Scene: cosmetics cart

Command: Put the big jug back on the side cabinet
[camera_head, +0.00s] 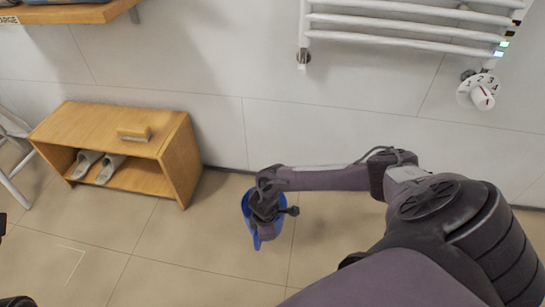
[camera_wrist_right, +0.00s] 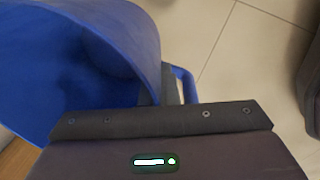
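The big blue jug (camera_head: 247,206) is in the head view, left of centre, below and partly hidden by my right gripper (camera_head: 265,207). In the right wrist view the jug (camera_wrist_right: 70,60) fills the upper left, with its wide mouth showing. Its blue handle (camera_wrist_right: 188,86) is beside the dark fingers (camera_wrist_right: 160,88), which look shut on the handle side. The fingertips are partly hidden. A low open-fronted wooden cabinet (camera_head: 90,122) stands against the wall left of the jug. My left gripper does not show clearly.
A small wooden block-like object (camera_head: 134,134) lies on the cabinet top, and slippers (camera_head: 108,168) are inside it. A wooden shelf (camera_head: 65,14) is at upper left. A white towel radiator (camera_head: 400,25) hangs on the wall. A white stool (camera_head: 12,150) stands at the left edge. The tiled floor in front is clear.

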